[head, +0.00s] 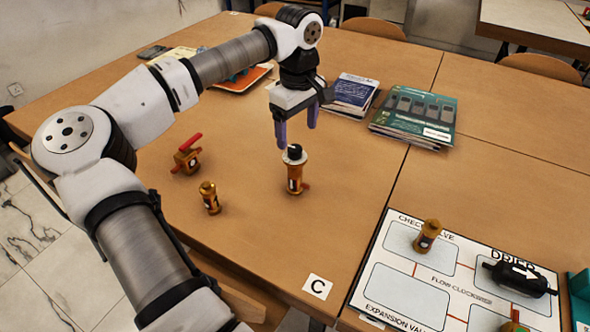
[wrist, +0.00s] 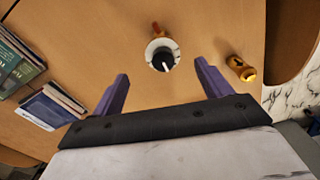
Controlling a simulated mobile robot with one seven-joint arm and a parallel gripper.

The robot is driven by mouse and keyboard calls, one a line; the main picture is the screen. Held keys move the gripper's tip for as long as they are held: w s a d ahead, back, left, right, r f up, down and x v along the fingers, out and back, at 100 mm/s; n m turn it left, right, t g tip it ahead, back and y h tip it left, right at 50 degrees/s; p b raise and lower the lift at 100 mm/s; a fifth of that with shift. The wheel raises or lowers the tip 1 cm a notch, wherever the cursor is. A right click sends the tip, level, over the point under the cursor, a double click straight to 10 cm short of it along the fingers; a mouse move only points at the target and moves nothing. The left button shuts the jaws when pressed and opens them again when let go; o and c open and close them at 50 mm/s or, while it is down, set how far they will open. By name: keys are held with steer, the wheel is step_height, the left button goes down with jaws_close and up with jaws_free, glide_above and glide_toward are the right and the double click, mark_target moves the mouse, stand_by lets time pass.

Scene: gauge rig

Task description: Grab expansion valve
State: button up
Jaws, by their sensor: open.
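The expansion valve appears to be the brass fitting with a white disc and black knob (head: 295,178), upright on the table. In the wrist view, its knob and disc (wrist: 162,55) show from above, with a red-orange part behind. My gripper (head: 298,133) is open and empty just above the valve, fingers pointing down. In the wrist view, the purple fingertips (wrist: 161,72) stand wide apart, with the knob seen between and slightly beyond them. I see no contact. The white board (head: 362,290) has an outlined space labelled "EXPANSION VALVE" (head: 408,296), bare where visible.
A red-handled valve (head: 187,157) and a small brass fitting (head: 210,198) stand left of the valve. A brass fitting (head: 427,238) and a black drier (head: 519,279) sit on the board. Magazines (head: 415,115) and books (head: 352,92) lie behind. The table right of the valve is clear.

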mark_target(296, 148)
steer(key=shift+s+a+f+p, duration=0.1)
steer(key=shift+f+p, duration=0.3)
steer(key=shift+f, duration=1.4)
steer(key=shift+a+f+p, duration=0.1)
steer(key=shift+f+p, duration=0.25)
steer(key=shift+f, duration=1.4)
steer(key=shift+r, duration=0.1)
steer(key=c, duration=1.5)
